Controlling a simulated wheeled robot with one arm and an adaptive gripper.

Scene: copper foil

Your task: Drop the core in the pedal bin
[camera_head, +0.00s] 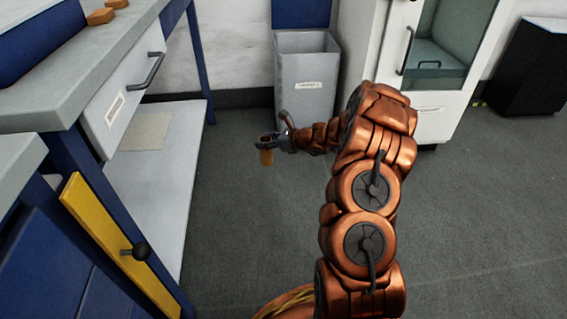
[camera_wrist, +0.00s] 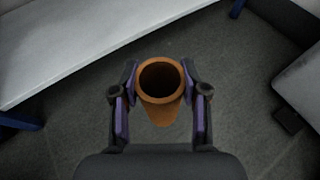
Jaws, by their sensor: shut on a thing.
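The core, a short orange-brown hollow tube (camera_head: 266,157), is held in my gripper (camera_head: 267,142) above the floor. In the wrist view the core (camera_wrist: 160,112) is clamped between both fingers of my gripper (camera_wrist: 160,98), with its round open end facing the camera. A grey bin (camera_head: 305,85) with a small white label stands against the back wall, beyond my gripper and apart from it. The label is too small to read. In the wrist view a pale grey body (camera_wrist: 300,88) with a dark pedal-like piece (camera_wrist: 287,121) shows at the right edge, likely this bin.
A workbench (camera_head: 65,85) with a drawer and a low shelf (camera_head: 160,170) runs along the left. A yellow panel (camera_head: 115,240) with a black knob is in the left foreground. A white glass-fronted cabinet (camera_head: 430,115) and a black box (camera_head: 528,70) stand right. The grey floor between is clear.

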